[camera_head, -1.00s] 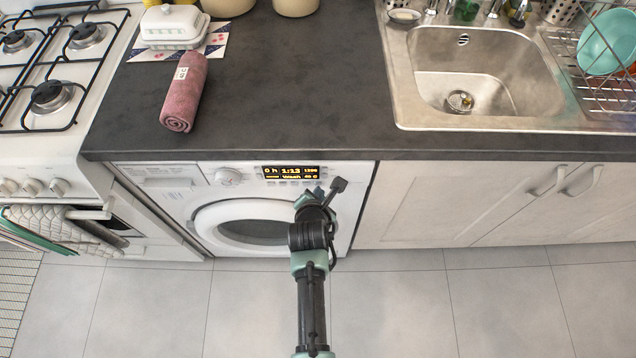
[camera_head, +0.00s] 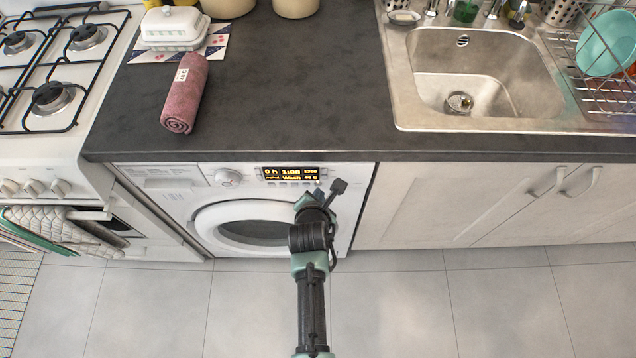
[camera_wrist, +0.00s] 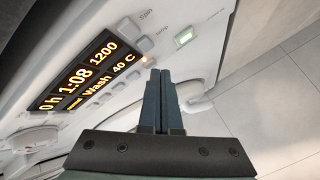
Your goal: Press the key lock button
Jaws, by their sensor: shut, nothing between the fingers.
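The white washing machine (camera_head: 185,195) stands under the counter with its door shut. Its lit display (camera_head: 290,173) also shows in the wrist view (camera_wrist: 85,75), reading "1:08", "1200", "Wash" and "40 C". A row of small buttons (camera_wrist: 101,96) runs along the display's lower edge. A small orange light (camera_wrist: 144,60) glows on the panel, and a larger button glows green (camera_wrist: 183,37). I cannot read which button is the key lock. My gripper (camera_wrist: 160,73) is shut and empty, its tips close to the panel by the row's end; contact cannot be told. In the head view my arm hides part of the panel.
The dark counter (camera_head: 290,90) overhangs just above the panel. A rolled pink towel (camera_head: 184,95) lies on it. A stove (camera_head: 40,150) stands left, and a sink (camera_head: 480,75) and closed white cabinets (camera_head: 440,205) are right. The grey floor in front is clear.

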